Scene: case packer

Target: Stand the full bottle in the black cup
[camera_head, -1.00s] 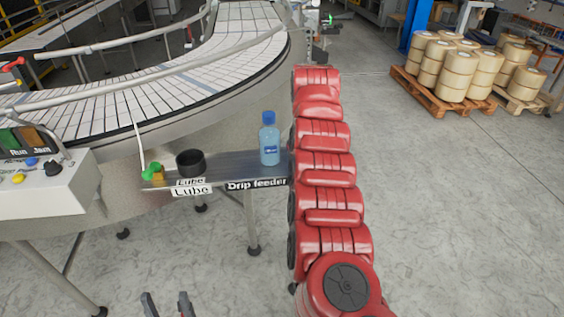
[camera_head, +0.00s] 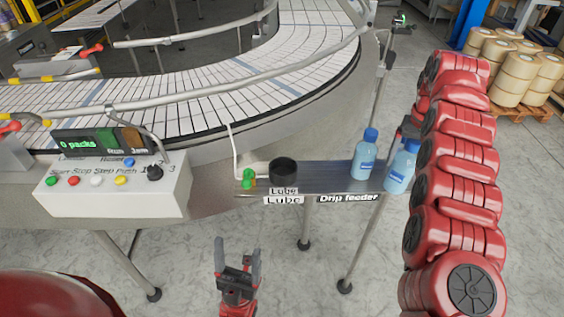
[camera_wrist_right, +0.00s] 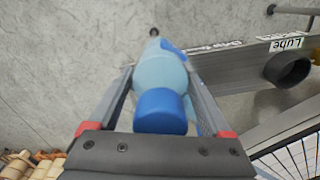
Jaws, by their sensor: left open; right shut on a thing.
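The black cup (camera_head: 284,171) stands on the narrow shelf behind the "Lube" label. It also shows at the right of the right wrist view (camera_wrist_right: 288,68). One blue-capped bottle (camera_head: 363,158) stands upright on the shelf above the "Drip feeder" label. A second blue-capped bottle (camera_head: 401,168) leans at the shelf's right end, by my right arm. My right gripper (camera_wrist_right: 160,70) is shut on a bottle (camera_wrist_right: 160,112), its cap toward the wrist; I take it to be the leaning one. I cannot tell which bottle is full. My left gripper (camera_head: 238,258) is open and empty, over the floor in front.
A green-topped fitting (camera_head: 248,178) with a thin pipe stands just left of the cup. A control box (camera_head: 115,188) with buttons lies further left. The curved conveyor (camera_head: 200,95) and its rail run behind the shelf. The shelf between cup and standing bottle is clear.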

